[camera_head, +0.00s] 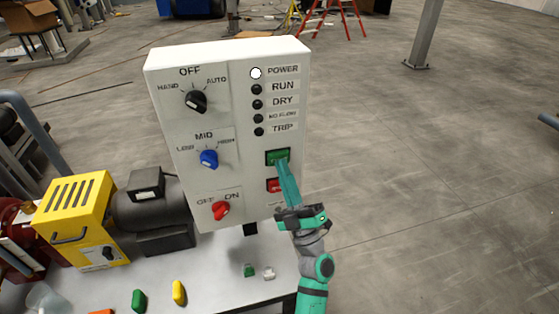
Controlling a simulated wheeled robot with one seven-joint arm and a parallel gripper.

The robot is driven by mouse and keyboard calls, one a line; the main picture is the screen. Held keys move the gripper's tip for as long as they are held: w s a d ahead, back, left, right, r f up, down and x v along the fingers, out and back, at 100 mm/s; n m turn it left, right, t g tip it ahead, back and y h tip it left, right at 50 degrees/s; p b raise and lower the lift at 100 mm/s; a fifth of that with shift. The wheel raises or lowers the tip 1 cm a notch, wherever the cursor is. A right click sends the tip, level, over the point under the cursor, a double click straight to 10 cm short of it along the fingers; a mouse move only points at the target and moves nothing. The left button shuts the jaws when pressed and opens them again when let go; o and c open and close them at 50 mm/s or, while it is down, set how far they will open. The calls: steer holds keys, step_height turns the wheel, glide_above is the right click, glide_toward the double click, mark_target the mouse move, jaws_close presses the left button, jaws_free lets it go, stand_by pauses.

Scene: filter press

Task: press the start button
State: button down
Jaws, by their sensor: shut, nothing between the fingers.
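A white control panel (213,140) stands upright at the back of the bench. A green button (278,156) sits on its right half, below the column of indicator lamps. A red button (273,186) is just under it, partly hidden by my gripper. No label for either button is legible. My gripper (283,164) is shut and empty. Its teal fingertips point up and overlap the lower edge of the green button in the picture. I cannot tell whether they touch it. The POWER lamp (256,73) is lit white; the RUN lamp (257,89) and the others are dark.
The panel's left half has a black knob (197,101), a blue knob (209,159) and a red knob (221,210). A yellow machine (77,222) with a motor stands left. Small green, yellow and white pieces lie on the pale bench top (215,285).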

steer(key=shift+w+a, duration=0.1)
steer(key=shift+w, duration=0.25)
steer(key=shift+s, duration=0.2)
steer(key=shift+s+d, duration=0.2)
steer(key=shift+s, duration=0.3)
steer(key=shift+s+d, duration=0.2)
steer(key=shift+s, duration=0.3)
steer(key=s, duration=0.1)
steer(key=s+d, duration=0.1)
steer(key=s, duration=0.2)
steer(key=shift+s+d, duration=0.3)
steer(key=shift+s, duration=0.05)
stand_by(0.7)
